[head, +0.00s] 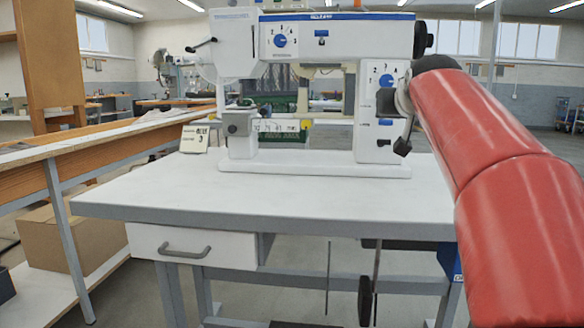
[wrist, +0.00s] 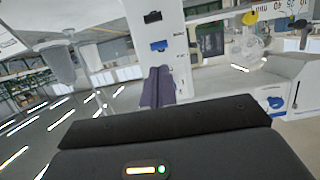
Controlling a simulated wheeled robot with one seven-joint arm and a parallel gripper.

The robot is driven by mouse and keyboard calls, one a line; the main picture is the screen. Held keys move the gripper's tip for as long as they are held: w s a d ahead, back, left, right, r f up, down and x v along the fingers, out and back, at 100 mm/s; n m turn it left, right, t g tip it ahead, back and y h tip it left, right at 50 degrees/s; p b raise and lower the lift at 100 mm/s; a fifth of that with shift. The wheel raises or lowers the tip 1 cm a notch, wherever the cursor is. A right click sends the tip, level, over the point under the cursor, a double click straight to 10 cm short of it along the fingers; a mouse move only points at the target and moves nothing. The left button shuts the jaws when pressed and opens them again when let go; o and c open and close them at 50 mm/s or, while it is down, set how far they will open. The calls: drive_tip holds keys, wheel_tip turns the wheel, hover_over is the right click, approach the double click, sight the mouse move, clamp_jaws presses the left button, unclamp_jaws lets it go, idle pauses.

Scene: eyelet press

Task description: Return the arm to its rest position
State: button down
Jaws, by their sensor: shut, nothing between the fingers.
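My red arm (head: 490,150) reaches in from the right in the head view, with its dark far end beside the right side of the white eyelet press (head: 334,40). In the wrist view my gripper (wrist: 158,72) shows as two dark fingers side by side, closed together with nothing between them. Behind them is a white upright part with dark blue knobs (wrist: 158,45). In the head view my fingers are hard to make out against the press, and I cannot tell whether they touch it.
The press stands on a white-topped table (head: 140,190) with a drawer (head: 190,245) below. A small card marked 3 (head: 194,139) stands left of the press. A wooden bench (head: 100,150) with a cardboard box (head: 70,240) under it lies left. The front tabletop is clear.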

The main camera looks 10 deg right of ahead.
drive_tip(key=s+a+f+n+g+y+p, duration=0.1)
drive_tip(key=s+a+f, duration=0.4)
drive_tip(key=s+f, duration=0.5)
drive_tip(key=s+a+f+n+g+y+p, duration=0.1)
drive_tip(key=s+a+f+g+p, duration=0.3)
drive_tip(key=s+f, duration=0.5)
drive_tip(key=s+a+f+n+g+y+p, duration=0.1)
drive_tip(key=s+a+f+g+y+p, duration=0.1)
drive_tip(key=s+a+f, duration=0.5)
drive_tip(key=s+f+g+p, duration=0.1)
drive_tip(key=s+f, duration=0.2)
drive_tip(key=s, duration=0.1)
drive_tip(key=shift+s+a+f+g, duration=0.15)
drive_tip(key=shift+s+f+g, duration=0.05)
drive_tip(key=shift+f+g, duration=0.15)
